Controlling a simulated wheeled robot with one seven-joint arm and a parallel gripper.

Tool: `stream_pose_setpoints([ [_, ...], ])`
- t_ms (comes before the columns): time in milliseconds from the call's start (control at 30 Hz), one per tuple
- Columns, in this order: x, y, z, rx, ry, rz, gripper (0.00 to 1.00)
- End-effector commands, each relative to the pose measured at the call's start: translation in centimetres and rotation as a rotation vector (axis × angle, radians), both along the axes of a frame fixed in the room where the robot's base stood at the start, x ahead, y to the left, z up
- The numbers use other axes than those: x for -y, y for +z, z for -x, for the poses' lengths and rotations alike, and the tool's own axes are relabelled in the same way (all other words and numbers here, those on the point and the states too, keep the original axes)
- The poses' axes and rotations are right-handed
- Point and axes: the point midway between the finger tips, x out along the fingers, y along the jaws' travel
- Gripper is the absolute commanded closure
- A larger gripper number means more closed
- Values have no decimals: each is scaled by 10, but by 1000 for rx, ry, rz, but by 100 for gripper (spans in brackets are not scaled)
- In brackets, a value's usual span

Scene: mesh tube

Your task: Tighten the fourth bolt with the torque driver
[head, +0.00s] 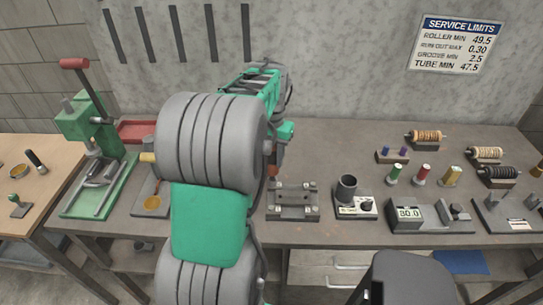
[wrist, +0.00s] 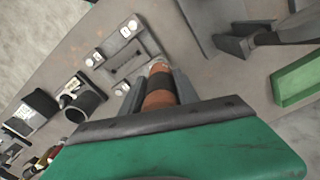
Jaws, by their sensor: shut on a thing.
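The torque driver (wrist: 160,92), with an orange and black body, is held between the dark fingers of my gripper (wrist: 160,86). Its tip points at one corner of the grey steel bolt fixture (wrist: 127,62). I cannot tell whether the tip touches a bolt there. Pale bolt heads show at other corners, one (wrist: 132,26) at the far end and one (wrist: 94,58) on the left side. In the head view the fixture (head: 292,197) lies on the bench right of my arm, which hides most of the gripper. An orange bit of the driver (head: 271,172) shows near its back left corner.
A dark cup on a base (head: 347,188) and a gauge reading 80.0 (head: 408,213) stand right of the fixture. Spools stand at the back right (head: 425,137). A green press (head: 95,150) and a red tray (head: 140,131) are left of my arm.

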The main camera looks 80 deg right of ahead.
Motion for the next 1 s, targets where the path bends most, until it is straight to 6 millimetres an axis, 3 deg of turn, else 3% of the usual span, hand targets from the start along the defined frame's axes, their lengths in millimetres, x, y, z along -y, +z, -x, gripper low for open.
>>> stream_pose_setpoints([
  [167,-1,3,0,-1,0,-3,100],
  [1000,0,61,0,0,0,2,100],
])
